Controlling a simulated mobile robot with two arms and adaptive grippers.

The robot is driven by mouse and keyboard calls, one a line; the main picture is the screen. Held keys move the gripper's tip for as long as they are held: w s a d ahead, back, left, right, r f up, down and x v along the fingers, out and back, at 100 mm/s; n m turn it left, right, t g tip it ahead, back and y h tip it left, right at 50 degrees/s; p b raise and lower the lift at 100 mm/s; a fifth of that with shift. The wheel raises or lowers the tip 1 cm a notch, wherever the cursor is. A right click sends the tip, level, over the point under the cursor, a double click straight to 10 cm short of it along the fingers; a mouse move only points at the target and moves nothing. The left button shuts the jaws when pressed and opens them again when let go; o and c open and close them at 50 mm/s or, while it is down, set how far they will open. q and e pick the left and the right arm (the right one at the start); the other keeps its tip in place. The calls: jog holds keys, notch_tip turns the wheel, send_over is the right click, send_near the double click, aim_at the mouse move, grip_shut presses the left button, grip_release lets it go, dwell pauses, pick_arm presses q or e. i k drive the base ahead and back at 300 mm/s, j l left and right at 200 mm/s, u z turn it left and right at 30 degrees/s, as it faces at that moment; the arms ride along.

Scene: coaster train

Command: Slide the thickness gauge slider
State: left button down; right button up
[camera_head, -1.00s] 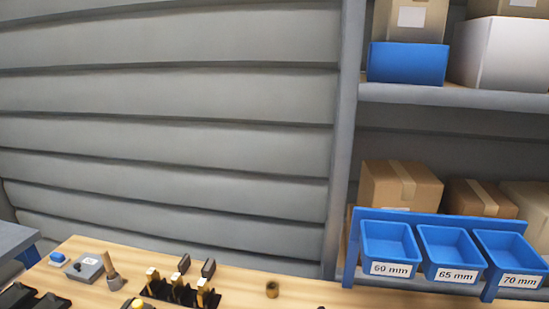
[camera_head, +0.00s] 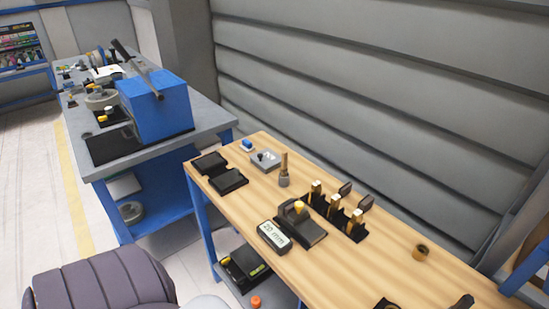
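The thickness gauge (camera_head: 308,233) stands on the wooden bench, right of the picture's centre. It has a dark base with an upright block and a yellow piece (camera_head: 299,207) on top, which may be the slider. A small display (camera_head: 273,236) in front of it appears to read "20 mm". Nothing is touching the gauge. I see neither of my grippers in this view.
A black rack (camera_head: 338,216) with brass-coloured parts stands just behind the gauge. Two black trays (camera_head: 229,181), a grey box (camera_head: 265,160) and a brass ring (camera_head: 420,252) share the wooden bench (camera_head: 350,274). A grey workbench (camera_head: 205,120) with a blue machine stands left.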

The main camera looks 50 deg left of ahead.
aim_at(301, 213)
jog(key=u, duration=1.25)
jog(key=k+j+u, duration=0.35)
jog(key=k, duration=0.3)
jog(key=j, duration=0.1)
